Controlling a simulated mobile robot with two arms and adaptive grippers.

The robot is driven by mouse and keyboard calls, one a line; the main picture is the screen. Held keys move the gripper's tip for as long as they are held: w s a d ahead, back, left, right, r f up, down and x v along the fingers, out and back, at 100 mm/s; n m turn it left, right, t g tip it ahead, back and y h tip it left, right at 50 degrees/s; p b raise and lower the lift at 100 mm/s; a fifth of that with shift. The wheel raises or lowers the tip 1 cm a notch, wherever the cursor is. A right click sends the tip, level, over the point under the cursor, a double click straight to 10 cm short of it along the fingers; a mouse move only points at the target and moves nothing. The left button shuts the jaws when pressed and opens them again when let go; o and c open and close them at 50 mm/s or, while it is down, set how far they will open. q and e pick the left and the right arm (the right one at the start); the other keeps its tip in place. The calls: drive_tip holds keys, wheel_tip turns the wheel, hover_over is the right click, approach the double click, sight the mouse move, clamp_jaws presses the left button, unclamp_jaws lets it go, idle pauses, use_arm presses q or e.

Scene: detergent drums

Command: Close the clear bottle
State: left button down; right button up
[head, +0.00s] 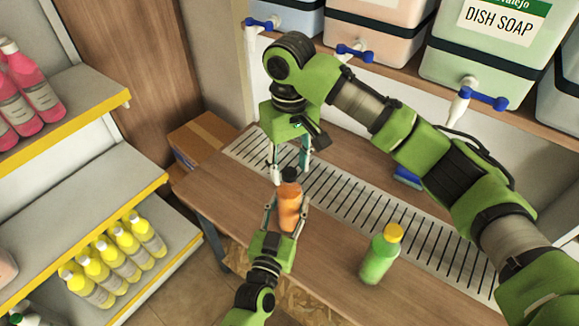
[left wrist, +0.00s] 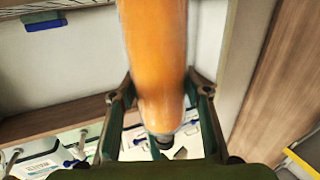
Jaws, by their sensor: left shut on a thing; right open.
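The clear bottle with orange contents (head: 289,206) stands upright over the near part of the wooden table, with a black top (head: 289,174). My left gripper (head: 283,214) is shut around its body from the near side. The orange body also fills the middle of the left wrist view (left wrist: 155,60), between the left gripper's fingers (left wrist: 160,95). My right gripper (head: 289,172) points down from above, open, with its fingertips on either side of the black top. I cannot tell whether they touch it, or whether the top is a loose cap or seated.
A green bottle with a yellow cap (head: 380,255) stands on the table (head: 330,262) to the right. A slotted drain strip (head: 350,200) runs behind. Detergent drums with blue taps (head: 485,50) line the back shelf. Shelves with yellow bottles (head: 115,262) stand at the left.

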wheel_tip(320, 180, up, 11)
idle(0.4)
drive_tip(key=shift+r, duration=0.1)
use_arm(q)
drive_tip(key=c, duration=1.1)
unclamp_jaws()
drive_tip(key=shift+o, duration=0.2)
drive_tip(key=v, duration=1.2)
drive_tip(key=shift+s, duration=0.1)
